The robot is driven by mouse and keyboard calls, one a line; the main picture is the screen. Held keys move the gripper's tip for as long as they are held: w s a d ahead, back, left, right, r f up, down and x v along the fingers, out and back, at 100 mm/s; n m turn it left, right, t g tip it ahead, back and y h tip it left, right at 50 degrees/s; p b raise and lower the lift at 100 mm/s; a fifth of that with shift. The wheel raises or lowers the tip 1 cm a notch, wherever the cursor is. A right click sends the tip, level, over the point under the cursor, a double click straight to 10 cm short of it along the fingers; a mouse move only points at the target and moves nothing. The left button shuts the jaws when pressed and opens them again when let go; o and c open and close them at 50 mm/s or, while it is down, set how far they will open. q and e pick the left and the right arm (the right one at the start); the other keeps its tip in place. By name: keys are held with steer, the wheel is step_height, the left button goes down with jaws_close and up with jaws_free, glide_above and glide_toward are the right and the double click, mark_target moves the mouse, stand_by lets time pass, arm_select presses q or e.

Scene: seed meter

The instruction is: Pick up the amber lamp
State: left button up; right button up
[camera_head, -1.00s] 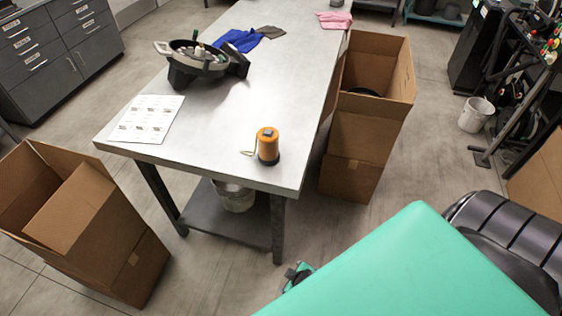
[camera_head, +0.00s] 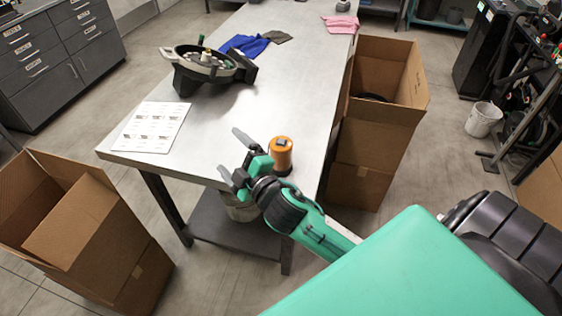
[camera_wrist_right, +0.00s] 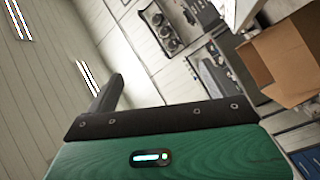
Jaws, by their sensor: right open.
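The amber lamp (camera_head: 281,152) stands upright on the metal table (camera_head: 300,100) near its front right corner. It is an orange cylinder, and my right gripper hides its lower part in the head view. My right gripper (camera_head: 231,155) is raised at the table's front edge, just left of the lamp in the picture. Its fingers are apart and hold nothing. The right wrist view looks away across the room, with one dark finger (camera_wrist_right: 106,95) showing and no lamp in sight. My left gripper is not in view.
A black round device (camera_head: 205,68), a printed sheet (camera_head: 151,127), a blue cloth (camera_head: 245,45) and a pink cloth (camera_head: 341,24) lie on the table. Cardboard boxes stand left (camera_head: 95,245) and right (camera_head: 375,135) of it. The tabletop's middle is clear.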

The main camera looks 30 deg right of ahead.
steer(key=w+a+r+n+g+y, duration=0.1)
steer(key=a+r+n+y, duration=0.4)
steer(key=n+y, duration=0.3)
steer(key=a+r+n+g+y, duration=0.2)
steer(key=a+r+n+y, duration=0.35)
steer(key=n, duration=0.55)
steer(key=n+g+h, duration=1.5)
steer(key=n+h, duration=0.1)
steer(key=n, duration=0.5)
glide_above(281, 141)
step_height(281, 141, down, 8)
steer(key=shift+y, duration=0.25)
step_height(281, 141, down, 8)
steer(key=shift+r+p, duration=0.15)
steer(key=shift+p, duration=1)
steer(key=shift+f, duration=0.3)
steer(key=shift+a+f+p, duration=0.1)
steer(key=shift+f+p, duration=0.35)
steer(key=shift+p, duration=0.1)
step_height(281, 141, down, 3)
steer(key=shift+f+p, duration=0.15)
steer(key=shift+p, duration=0.8)
steer(key=shift+f, duration=0.6)
steer(key=c, duration=1)
